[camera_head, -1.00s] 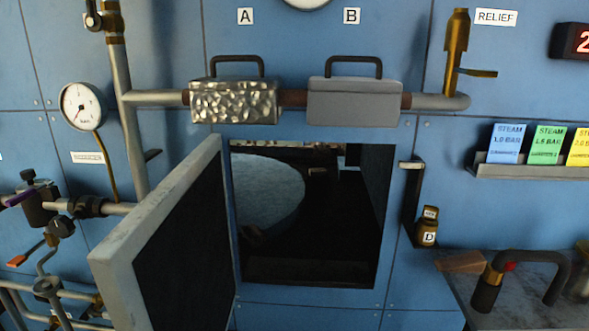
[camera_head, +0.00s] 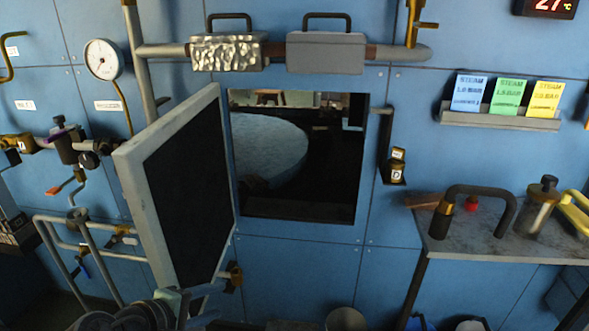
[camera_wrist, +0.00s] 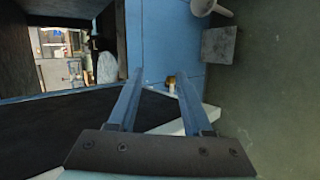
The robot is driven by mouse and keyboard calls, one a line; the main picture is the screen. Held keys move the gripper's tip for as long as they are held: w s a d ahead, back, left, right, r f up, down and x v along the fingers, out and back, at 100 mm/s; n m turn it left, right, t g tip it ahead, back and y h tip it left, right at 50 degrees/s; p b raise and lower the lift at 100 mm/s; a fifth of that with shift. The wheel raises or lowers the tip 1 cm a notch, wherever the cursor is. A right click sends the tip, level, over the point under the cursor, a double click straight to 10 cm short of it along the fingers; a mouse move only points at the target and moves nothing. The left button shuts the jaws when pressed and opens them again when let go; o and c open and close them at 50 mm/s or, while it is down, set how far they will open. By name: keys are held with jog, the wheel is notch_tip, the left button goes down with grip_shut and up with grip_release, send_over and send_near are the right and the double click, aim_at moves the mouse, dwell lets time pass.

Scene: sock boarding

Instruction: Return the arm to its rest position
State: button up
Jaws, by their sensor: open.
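My gripper (camera_wrist: 160,84) is open in the wrist view, its two fingers apart with nothing between them. Beyond the fingertips are the blue wall and a small brass fitting (camera_wrist: 171,79). The open chamber door (camera_head: 183,185) swings out to the left in the head view; its dark inner face (camera_wrist: 60,130) fills the lower left of the wrist view, close to my gripper. The chamber opening (camera_head: 330,170) shows a pale round shape and a dark interior. Part of my arm shows at the bottom left of the head view; the fingers cannot be made out there.
Pipes and valves (camera_head: 75,225) stand left of the door. A side table (camera_head: 470,230) with a bent handle (camera_head: 480,190) and a canister (camera_head: 538,205) stands at the right. Open floor (camera_wrist: 275,90) shows at the right of the wrist view.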

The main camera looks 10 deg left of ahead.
jog(key=w+d+r+m+t+y, duration=0.1)
jog(key=w+d+r+m+t, duration=0.15)
jog(key=d+r+m, duration=0.35)
jog(key=w+d+r+m+t+y, duration=0.1)
jog(key=w+d+r+m+y, duration=0.1)
jog(key=w+d+r+m, duration=0.4)
jog(key=s+d+r+m+t, duration=0.2)
jog(key=s+d+r+m, duration=0.1)
jog(key=d+r, duration=0.4)
jog(key=s+d+r+m+t, duration=0.2)
jog(key=d+r, duration=0.4)
jog(key=r, duration=0.1)
jog(key=s+r+t+p, duration=0.1)
jog(key=s+r+t, duration=0.5)
jog(key=r, duration=0.7)
jog(key=s+r+t+p, duration=0.1)
jog(key=s+r+t, duration=0.45)
jog(key=r, duration=0.75)
notch_tip(320, 180, up, 15)
jog(key=s+g+p, duration=0.1)
jog(key=p, duration=1.4)
jog(key=shift+s+a+f+g, duration=0.15)
jog(key=shift+a+g, duration=0.25)
jog(key=shift+a, duration=0.05)
